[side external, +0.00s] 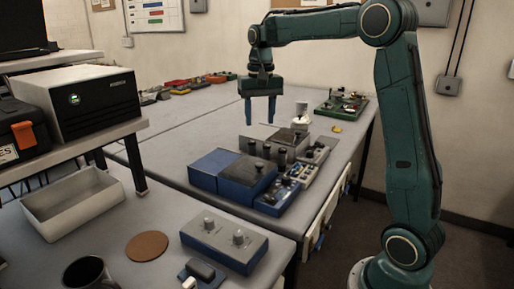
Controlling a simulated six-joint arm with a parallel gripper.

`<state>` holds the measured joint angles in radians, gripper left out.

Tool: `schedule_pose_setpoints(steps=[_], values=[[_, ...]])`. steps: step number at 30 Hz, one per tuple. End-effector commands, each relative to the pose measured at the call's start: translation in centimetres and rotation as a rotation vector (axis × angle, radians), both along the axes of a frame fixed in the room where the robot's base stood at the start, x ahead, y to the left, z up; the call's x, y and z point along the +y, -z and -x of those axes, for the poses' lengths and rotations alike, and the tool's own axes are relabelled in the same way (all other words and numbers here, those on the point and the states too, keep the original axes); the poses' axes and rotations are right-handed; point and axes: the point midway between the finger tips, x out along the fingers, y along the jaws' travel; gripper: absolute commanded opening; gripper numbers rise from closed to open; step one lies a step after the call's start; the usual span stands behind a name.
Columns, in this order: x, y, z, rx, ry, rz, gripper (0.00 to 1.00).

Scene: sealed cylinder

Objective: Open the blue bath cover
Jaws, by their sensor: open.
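A blue box (207,177), which looks like the bath, stands near the right edge of the main table. A darker panel with a small black knob (258,167) covers its right part and looks like the bath cover; I cannot tell whether it is fully closed. My gripper (259,122) points straight down above the table, behind the blue box in the picture. Its two fingers are apart with nothing between them. It touches neither the box nor the knob.
Grey blocks with black knobs (273,149) stand close behind the blue box. A white cup-like part (300,121) stands right of my gripper. A small control panel (287,190) lies at right. A green board (342,105) lies farther back.

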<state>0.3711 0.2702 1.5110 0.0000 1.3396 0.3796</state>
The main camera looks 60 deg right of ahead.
Motion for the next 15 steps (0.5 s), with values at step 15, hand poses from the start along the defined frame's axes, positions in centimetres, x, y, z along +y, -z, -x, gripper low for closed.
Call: schedule_pose_setpoints(steps=[15], values=[[-1.17, 1.03, -0.81, 0.02, 0.035, -0.008, 0.47]])
